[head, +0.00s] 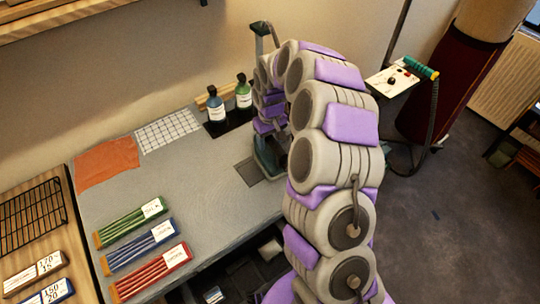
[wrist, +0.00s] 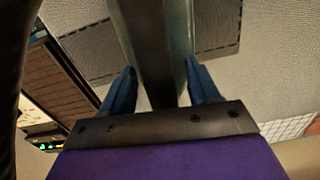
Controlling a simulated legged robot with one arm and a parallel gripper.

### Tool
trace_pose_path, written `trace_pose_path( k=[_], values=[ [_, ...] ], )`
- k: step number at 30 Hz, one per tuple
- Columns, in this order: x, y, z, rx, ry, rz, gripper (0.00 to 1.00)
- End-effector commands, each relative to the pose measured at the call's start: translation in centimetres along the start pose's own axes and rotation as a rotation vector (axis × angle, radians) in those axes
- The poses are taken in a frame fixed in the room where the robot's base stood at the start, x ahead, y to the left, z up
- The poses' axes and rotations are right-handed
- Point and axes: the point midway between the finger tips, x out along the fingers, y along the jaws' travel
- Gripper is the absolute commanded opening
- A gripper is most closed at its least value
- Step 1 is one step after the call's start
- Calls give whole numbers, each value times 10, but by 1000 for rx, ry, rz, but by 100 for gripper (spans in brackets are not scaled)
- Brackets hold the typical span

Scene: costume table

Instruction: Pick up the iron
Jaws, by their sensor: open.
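I cannot make out a plain iron. A tall, dark teal upright thing (wrist: 150,45) shows in the wrist view, running between my gripper's (wrist: 162,85) two blue fingers. The fingers are apart, one on each side of it; I cannot tell whether they touch it. In the head view its teal lower part (head: 267,160) stands near the table's right edge, largely hidden behind my arm. My gripper is hidden there too. A green ribbed handle (head: 421,68) with a dark cord lies on a white control box (head: 393,79) at the right; I cannot tell whether it is the iron.
The grey table (head: 215,175) has a clear middle. Two bottles (head: 215,104) stand on a dark tray at the back. An orange cloth (head: 106,161), a checked cloth (head: 167,131) and labelled pencil boxes (head: 148,273) lie left. A dark red dress form (head: 448,85) stands beyond.

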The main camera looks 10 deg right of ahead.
Motion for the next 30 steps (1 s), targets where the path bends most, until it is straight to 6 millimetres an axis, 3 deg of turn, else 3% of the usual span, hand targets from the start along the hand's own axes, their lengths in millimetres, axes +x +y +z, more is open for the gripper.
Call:
trace_pose_path(
  k=[7,25,30],
  values=[
    [2,0,0,-1,1,1,60],
    [2,0,0,-1,1,1,2],
    [2,0,0,-1,1,1,0]
  ],
)
